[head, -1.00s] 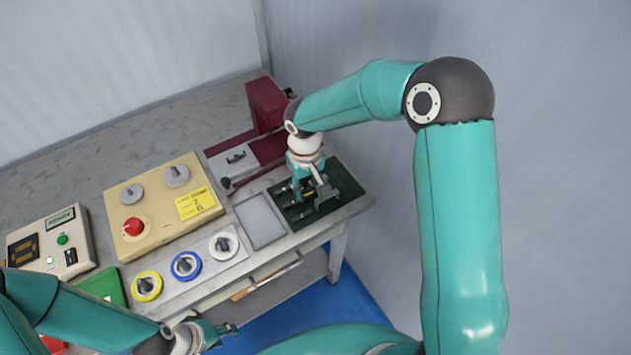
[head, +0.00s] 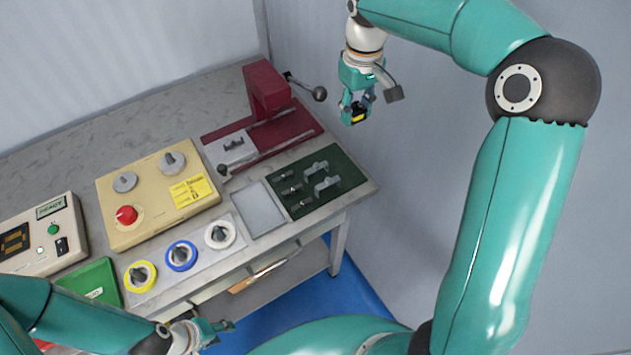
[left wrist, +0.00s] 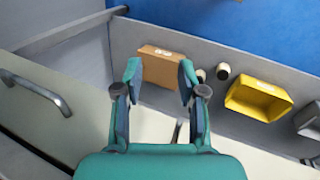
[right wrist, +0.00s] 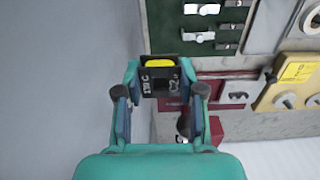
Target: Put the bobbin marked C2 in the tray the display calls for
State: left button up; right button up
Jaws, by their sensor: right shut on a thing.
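My right gripper (head: 356,108) is raised at the upper right, in the air beyond the bench's right end. It is shut on a dark bobbin with a yellow winding, seen in the right wrist view as the bobbin (right wrist: 160,82) marked C2. My left gripper (head: 222,328) is open and empty at the front edge; it also shows in the left wrist view (left wrist: 157,82). A display (head: 51,206) on the left control box seems to read READY. A green tray (head: 105,279) is at the front left. A yellow tray (left wrist: 240,100) and a grey tray (left wrist: 308,122) show below.
A maroon machine (head: 268,90) with a lever stands at the back right. A dark green mat (head: 345,168) holds several small metal parts. A tan panel (head: 112,215) has a yellow note (head: 190,191). Yellow, blue and white rings line the front. A brown box (left wrist: 162,68) is low down.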

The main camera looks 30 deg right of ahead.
aim_at(352, 171)
jog(key=shift+s+d+r, duration=0.25)
jog(key=shift+d+r, duration=0.15)
jog(key=shift+s+d+f, duration=0.1)
jog(key=shift+f, duration=0.15)
notch_tip(352, 171, down, 18)
jog(key=shift+f+p, duration=0.25)
jog(key=shift+p, duration=0.5)
jog(key=shift+f, duration=0.1)
jog(key=shift+f, duration=0.1)
jog(key=o, duration=1.1)
jog(key=shift+o, duration=0.2)
